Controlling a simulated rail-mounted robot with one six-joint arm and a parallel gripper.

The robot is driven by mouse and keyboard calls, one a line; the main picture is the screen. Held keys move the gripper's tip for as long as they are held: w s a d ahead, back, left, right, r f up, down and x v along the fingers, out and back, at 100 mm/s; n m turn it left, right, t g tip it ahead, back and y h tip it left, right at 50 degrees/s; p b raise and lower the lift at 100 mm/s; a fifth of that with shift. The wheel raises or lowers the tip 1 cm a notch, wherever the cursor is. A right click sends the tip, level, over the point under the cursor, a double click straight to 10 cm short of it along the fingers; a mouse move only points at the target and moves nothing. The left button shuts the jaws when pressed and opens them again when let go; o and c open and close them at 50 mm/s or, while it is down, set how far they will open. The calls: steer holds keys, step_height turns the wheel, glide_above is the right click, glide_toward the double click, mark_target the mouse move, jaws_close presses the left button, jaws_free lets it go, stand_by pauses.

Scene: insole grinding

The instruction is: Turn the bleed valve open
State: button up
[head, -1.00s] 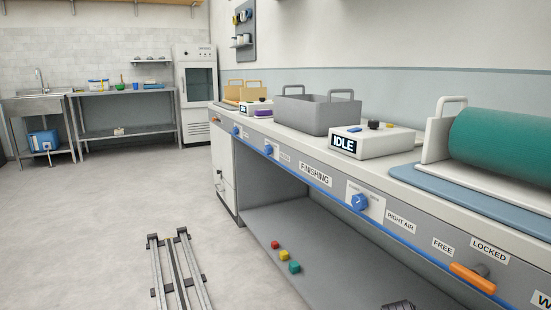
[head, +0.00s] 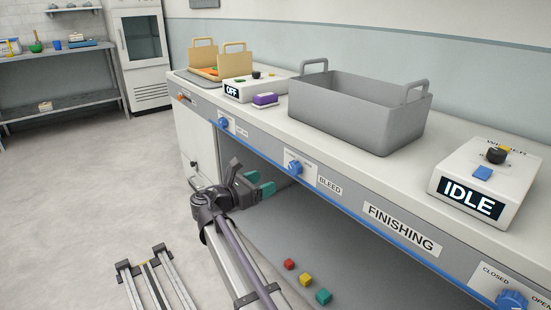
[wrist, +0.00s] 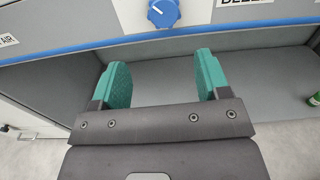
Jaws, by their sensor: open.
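The bleed valve is a blue round knob (head: 295,167) on a white plate on the bench's front panel, left of the BLEED label (head: 330,186). In the wrist view the knob (wrist: 163,12) is at the top edge, partly cut off, with a pale pointer mark on it. My gripper (head: 261,183) is in front of the panel, left of and a little below the knob in the head view. Its teal fingers (wrist: 161,75) are apart with nothing between them. In the wrist view the knob lies beyond the fingertips, roughly centred between them and not touched.
A second blue knob (head: 224,124) is farther left and another (head: 511,300) is at lower right, by CLOSED and OPEN labels. A blue rail (head: 340,208) runs along the panel's lower edge. Coloured cubes (head: 305,280) lie on the shelf below. A grey bin (head: 345,115) stands on top.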

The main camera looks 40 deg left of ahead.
mark_target(292, 170)
steer(key=shift+n, duration=0.9)
steer(key=w+d, duration=0.1)
steer(key=w, duration=0.2)
steer(key=w+d, duration=0.1)
steer(key=w, duration=0.6)
steer(key=shift+w+d+r, duration=0.25)
steer(key=shift+w+d, duration=0.05)
steer(key=shift+d, duration=0.1)
steer(key=c, duration=0.9)
